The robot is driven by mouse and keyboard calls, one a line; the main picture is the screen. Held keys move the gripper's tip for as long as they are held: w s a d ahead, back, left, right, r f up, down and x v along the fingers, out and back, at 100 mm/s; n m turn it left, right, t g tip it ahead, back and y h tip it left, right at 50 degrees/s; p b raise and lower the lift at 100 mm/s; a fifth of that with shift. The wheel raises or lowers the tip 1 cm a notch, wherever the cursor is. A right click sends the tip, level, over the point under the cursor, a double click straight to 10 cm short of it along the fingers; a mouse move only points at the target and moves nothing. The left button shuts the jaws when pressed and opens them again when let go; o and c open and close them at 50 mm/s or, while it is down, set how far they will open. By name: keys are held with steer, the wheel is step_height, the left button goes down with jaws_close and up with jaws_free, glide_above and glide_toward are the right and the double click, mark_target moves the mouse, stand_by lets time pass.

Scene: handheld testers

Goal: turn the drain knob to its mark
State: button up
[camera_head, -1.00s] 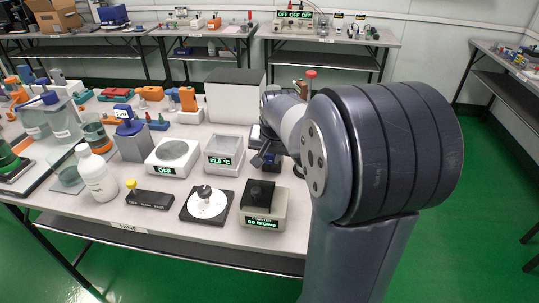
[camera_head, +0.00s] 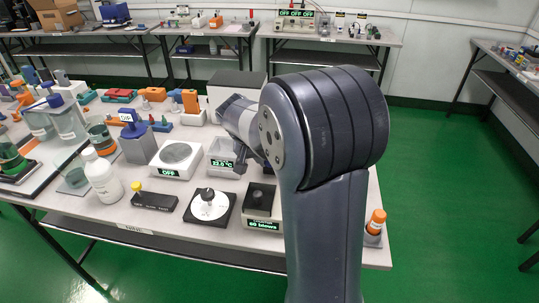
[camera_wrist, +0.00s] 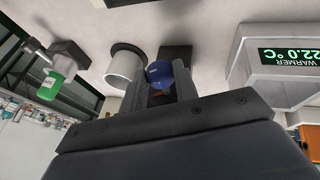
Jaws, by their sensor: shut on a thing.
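In the wrist view a round blue knob (camera_wrist: 160,73) sits between the two dark fingers of my gripper (camera_wrist: 158,82), which is shut on it. I take it to be the drain knob; no mark on it is visible. A dark block (camera_wrist: 177,54) stands just behind it, and a pale cylinder (camera_wrist: 124,66) is beside it to the left. In the head view my arm hides the knob and most of my gripper.
The warmer (camera_wrist: 285,55), reading 22.0 °C, is close on the right in the wrist view. In the head view a dial plate (camera_head: 209,206) and blow counter (camera_head: 263,207) stand near the front edge. An orange-capped bottle (camera_head: 375,224) is at right.

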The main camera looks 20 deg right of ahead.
steer(key=g+h, duration=0.1)
steer(key=h, duration=0.1)
steer(key=f+n+g+h, duration=0.1)
steer(key=g+h, duration=0.1)
steer(key=h, duration=0.1)
steer(key=a+n+g+h, duration=0.1)
steer(key=h, duration=0.2)
steer(key=shift+w+f, duration=0.15)
steer(key=shift+w, duration=0.2)
steer(key=shift+a+f+n+g+h, duration=0.15)
steer(key=shift+n+g+h, duration=0.5)
steer(key=shift+h, duration=0.65)
steer(key=o, duration=1)
steer(key=shift+c, duration=0.2)
steer(key=v, duration=1)
steer(key=shift+a, duration=0.35)
